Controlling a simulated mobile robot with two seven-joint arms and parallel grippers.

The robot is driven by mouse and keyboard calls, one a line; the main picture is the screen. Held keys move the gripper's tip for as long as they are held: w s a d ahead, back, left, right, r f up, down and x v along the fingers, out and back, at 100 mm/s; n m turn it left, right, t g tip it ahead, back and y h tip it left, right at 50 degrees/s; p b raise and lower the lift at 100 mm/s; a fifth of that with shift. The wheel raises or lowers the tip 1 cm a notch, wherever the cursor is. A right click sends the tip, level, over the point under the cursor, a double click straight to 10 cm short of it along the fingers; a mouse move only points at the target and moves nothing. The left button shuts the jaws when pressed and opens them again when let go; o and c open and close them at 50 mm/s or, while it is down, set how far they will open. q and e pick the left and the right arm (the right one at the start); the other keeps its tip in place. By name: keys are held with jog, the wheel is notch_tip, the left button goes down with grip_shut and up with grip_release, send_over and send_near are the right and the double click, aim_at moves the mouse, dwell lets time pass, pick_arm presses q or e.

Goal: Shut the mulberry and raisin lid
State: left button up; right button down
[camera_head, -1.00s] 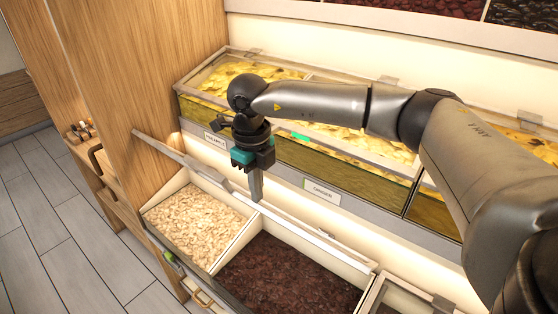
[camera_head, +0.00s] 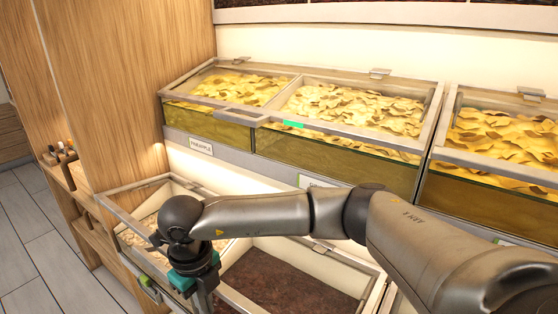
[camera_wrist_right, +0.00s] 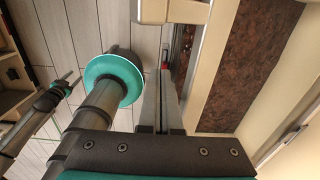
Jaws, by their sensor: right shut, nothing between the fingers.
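The lower bin holds pale mulberries (camera_head: 150,226) on the left and dark raisins (camera_head: 285,285) on the right. The raisins (camera_wrist_right: 262,50) also show in the right wrist view. The bin's framed lid (camera_head: 125,222) is tilted low over it, its front left corner still a little above the bin rim. My right gripper (camera_head: 203,303) is shut and empty, pointing down near the lid's front edge; its tips are cut off in the head view. It also shows in the right wrist view (camera_wrist_right: 168,85), beside the lid frame. My left gripper (camera_wrist_right: 62,86) shows small there, away from the bin.
Closed bins of yellow slices (camera_head: 350,105) stand on the shelf above, with a pineapple label (camera_head: 201,147) below. A wooden side panel (camera_head: 130,80) bounds the left. The floor (camera_head: 40,250) at the left is clear. My right arm hides part of the lower bin.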

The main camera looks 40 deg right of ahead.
pick_arm(q)
jog(key=f, duration=0.1)
jog(key=w+a+f+b, duration=0.1)
jog(key=b, duration=0.1)
jog(key=shift+w+a+f+t, duration=0.15)
jog(key=shift+a+f+t, duration=0.1)
jog(key=shift+f+t, duration=0.15)
pick_arm(e)
notch_tip(320, 180, down, 5)
jog(key=shift+d, duration=0.1)
pick_arm(q)
jog(key=shift+b, duration=0.3)
pick_arm(e)
jog(key=shift+f, duration=0.1)
